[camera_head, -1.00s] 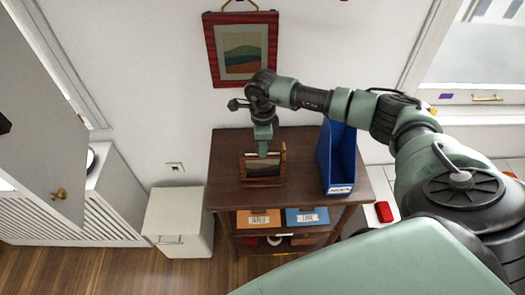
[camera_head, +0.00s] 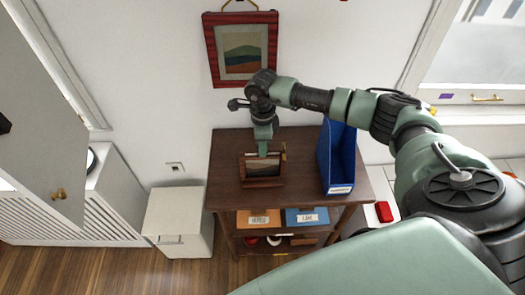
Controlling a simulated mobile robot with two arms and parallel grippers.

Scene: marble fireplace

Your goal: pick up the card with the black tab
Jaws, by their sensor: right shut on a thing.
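My right gripper (camera_head: 264,150) points down over a small wooden box (camera_head: 262,183) on the top of the dark wooden shelf unit (camera_head: 224,160). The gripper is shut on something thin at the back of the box. What it holds is mostly hidden by the fingers and the box, and no black tab can be made out. A dark panel shows at the front of the box, with a light edge at its right end. My left gripper is not in view.
A tall blue holder (camera_head: 338,165) stands to the right of the box. An orange box (camera_head: 259,217) and a blue box (camera_head: 306,217) sit on the shelf below. A framed picture (camera_head: 242,50) hangs behind. The shelf top is clear left of the box.

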